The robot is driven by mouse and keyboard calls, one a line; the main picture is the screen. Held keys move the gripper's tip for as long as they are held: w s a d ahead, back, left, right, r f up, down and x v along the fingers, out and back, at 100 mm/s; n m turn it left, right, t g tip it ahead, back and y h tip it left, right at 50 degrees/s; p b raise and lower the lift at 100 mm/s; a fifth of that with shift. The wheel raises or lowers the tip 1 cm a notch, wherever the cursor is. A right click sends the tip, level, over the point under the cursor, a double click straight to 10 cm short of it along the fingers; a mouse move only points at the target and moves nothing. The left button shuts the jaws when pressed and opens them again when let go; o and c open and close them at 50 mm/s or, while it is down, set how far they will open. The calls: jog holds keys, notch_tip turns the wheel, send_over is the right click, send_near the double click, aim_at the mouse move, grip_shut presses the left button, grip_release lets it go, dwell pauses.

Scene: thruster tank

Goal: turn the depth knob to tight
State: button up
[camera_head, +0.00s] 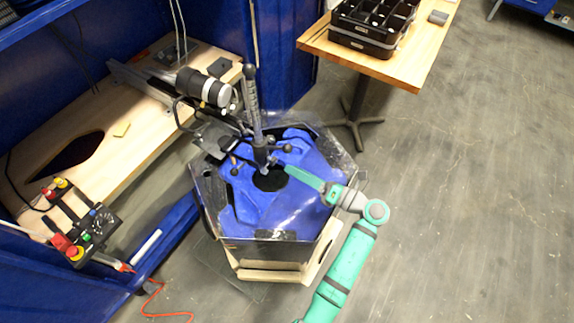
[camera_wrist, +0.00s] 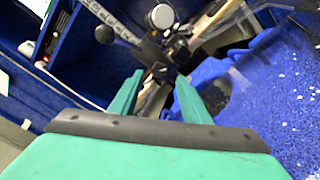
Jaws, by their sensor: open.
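A grey graduated post (camera_head: 252,95) stands upright over the blue tank (camera_head: 307,203), with a dark clamp and small ball-ended handles (camera_head: 287,148) at its foot. The depth knob seems to be part of this clamp, but I see no label, and its setting is unreadable. My green gripper (camera_head: 284,168) reaches in from the right, close to the clamp. In the wrist view, my gripper (camera_wrist: 160,76) has its fingers apart, with a dark clamp part (camera_wrist: 164,72) showing between or just beyond the tips. Contact cannot be told. The post (camera_wrist: 105,33) slants at upper left.
A black and silver motor (camera_head: 204,87) sits on the rail left of the post. A control panel (camera_head: 92,222) with red buttons stands at the left bench (camera_head: 150,130). A wooden table (camera_head: 405,65) with a black case (camera_head: 372,28) is behind. Floor at right is clear.

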jog(key=v, duration=0.4)
jog(key=shift+d, duration=0.25)
jog(key=shift+s+d, duration=0.15)
jog(key=shift+s, duration=0.15)
